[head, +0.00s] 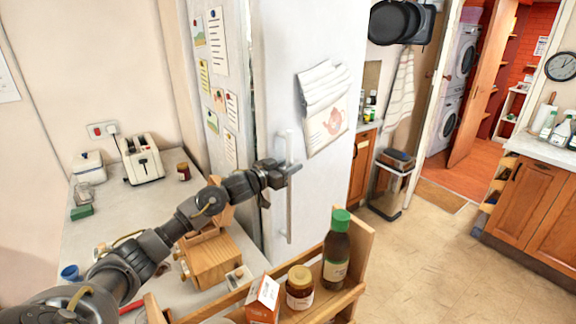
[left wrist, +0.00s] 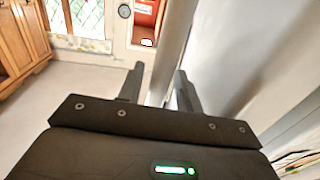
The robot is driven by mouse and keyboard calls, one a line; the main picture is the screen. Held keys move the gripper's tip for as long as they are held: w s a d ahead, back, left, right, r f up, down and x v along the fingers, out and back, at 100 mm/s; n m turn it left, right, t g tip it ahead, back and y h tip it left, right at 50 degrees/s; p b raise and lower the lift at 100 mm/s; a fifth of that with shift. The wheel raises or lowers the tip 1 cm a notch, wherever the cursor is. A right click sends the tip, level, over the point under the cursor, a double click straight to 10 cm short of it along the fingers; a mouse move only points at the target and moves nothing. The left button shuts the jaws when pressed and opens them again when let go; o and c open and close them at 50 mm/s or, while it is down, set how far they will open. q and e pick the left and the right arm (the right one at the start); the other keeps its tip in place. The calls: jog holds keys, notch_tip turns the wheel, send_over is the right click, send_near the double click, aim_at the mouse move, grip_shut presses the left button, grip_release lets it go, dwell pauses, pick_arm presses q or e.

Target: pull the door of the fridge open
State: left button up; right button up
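The fridge (head: 310,55) is tall and white, and its door looks shut in the head view. A pale vertical bar handle (head: 289,205) runs down the left part of the door. My left gripper (head: 292,168) is at the upper part of this handle. In the left wrist view, the two dark fingers of my left gripper (left wrist: 160,80) stand apart, with the handle (left wrist: 181,40) running between them. A small gap seems to show beside the bar, so the fingers do not look closed on it. My right gripper is not in view.
A wooden tray (head: 362,245) with a green-capped bottle (head: 337,250), a jar (head: 300,290) and a carton (head: 262,298) is in front of the fridge. A counter (head: 120,215) with a toaster (head: 142,160) stands at left. The floor (head: 430,260) at right is clear.

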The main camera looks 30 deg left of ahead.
pick_arm(q)
jog(key=shift+a+r, duration=0.1)
jog(key=shift+r, duration=0.05)
jog(key=shift+s, duration=0.1)
jog(key=shift+b+v, duration=2.1)
jog(key=shift+v, duration=3.2)
